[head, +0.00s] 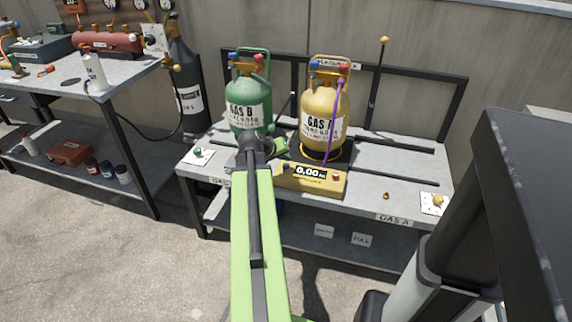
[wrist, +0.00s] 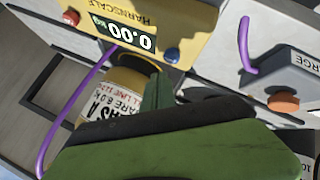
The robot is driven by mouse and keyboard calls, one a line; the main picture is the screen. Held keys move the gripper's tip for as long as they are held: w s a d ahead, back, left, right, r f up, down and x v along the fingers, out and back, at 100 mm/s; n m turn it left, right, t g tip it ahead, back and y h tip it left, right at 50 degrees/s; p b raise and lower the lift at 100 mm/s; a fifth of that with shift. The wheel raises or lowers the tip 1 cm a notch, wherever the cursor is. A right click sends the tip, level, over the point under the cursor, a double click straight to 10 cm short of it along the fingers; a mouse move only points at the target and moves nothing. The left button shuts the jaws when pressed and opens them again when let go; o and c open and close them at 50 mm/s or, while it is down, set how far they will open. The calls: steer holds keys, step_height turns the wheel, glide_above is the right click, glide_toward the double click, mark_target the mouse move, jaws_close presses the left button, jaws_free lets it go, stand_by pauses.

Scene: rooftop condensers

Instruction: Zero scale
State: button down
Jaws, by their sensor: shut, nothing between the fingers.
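The yellow scale (head: 300,184) sits at the front middle of the grey bench, its display (head: 310,173) reading 0.00. A red button (head: 337,178) is right of the display. In the wrist view the scale (wrist: 180,18) appears upside down, with a red button (wrist: 71,18) and a blue button (wrist: 172,55) beside the display (wrist: 124,34). The yellow GAS A cylinder (head: 324,112) stands on the scale's dark platform with a purple hose. My gripper (head: 281,148) is shut and empty, just above the scale's left end. It also shows in the wrist view (wrist: 158,88).
A green GAS B cylinder (head: 247,102) stands left of GAS A, close behind my gripper. A black rail runs along the back. White plates with knobs sit at the bench's left (head: 198,156) and right (head: 434,204) ends. A second table (head: 75,82) stands at left.

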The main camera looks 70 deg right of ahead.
mark_target(284, 166)
step_height(284, 166, up, 5)
steer(key=p, duration=0.4)
steer(key=shift+f, duration=0.35)
